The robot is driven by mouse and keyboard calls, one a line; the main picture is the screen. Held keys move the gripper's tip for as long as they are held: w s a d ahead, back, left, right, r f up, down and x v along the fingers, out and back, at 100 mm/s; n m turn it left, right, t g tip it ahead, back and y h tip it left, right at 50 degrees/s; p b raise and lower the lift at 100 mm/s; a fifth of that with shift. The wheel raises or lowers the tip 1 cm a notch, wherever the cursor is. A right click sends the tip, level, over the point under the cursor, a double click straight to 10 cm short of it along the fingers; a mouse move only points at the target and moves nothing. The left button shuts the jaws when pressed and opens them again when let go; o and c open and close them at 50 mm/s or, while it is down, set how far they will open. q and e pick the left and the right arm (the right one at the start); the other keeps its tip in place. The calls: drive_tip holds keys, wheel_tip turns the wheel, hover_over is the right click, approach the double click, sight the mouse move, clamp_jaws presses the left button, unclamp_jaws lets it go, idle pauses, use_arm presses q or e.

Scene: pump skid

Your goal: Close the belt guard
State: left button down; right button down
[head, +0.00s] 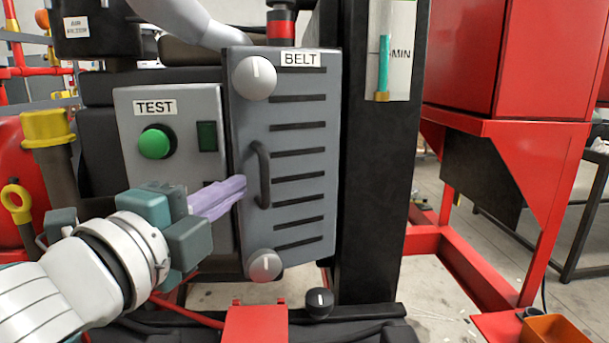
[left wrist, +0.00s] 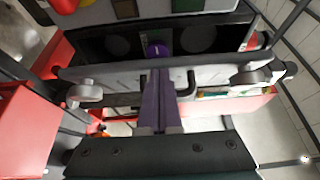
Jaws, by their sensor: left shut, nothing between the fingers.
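The belt guard (head: 305,165) is a grey slotted panel labelled BELT, with a round knob near its top and one near its bottom. Its dark handle (head: 262,175) stands near its left edge. In the left wrist view the guard (left wrist: 110,76) is seen nearly edge-on, and a dark cavity with round shapes shows behind it, so it looks ajar. My left gripper (head: 240,187) is shut and empty, its purple fingers at the guard's left edge beside the handle. In the left wrist view the fingers (left wrist: 156,100) cross the guard's edge; contact is unclear. My right gripper is not in view.
A grey TEST panel (head: 130,106) with a green button stands left of the guard. A black post (head: 375,190) rises close on its right. A small red plate (head: 255,325) and a dark knob (head: 319,300) sit below. A red cabinet (head: 490,50) stands at right.

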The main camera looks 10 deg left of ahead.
use_arm(q)
drive_tip(key=shift+w+a+m+g+h+b, duration=0.15)
drive_tip(key=shift+w+a+m+g+h, duration=0.1)
drive_tip(key=shift+w+a+m+h, duration=0.4)
drive_tip(key=shift+w+a+m+g+h+b, duration=0.1)
drive_tip(key=shift+w+a+m+g+h, duration=0.2)
drive_tip(key=shift+w+a+h, duration=0.5)
drive_tip(key=shift+w+a+m+g+h+b, duration=0.15)
drive_tip(key=shift+w+a+m+h, duration=0.35)
drive_tip(key=shift+w+h, duration=0.5)
drive_tip(key=shift+d, duration=0.1)
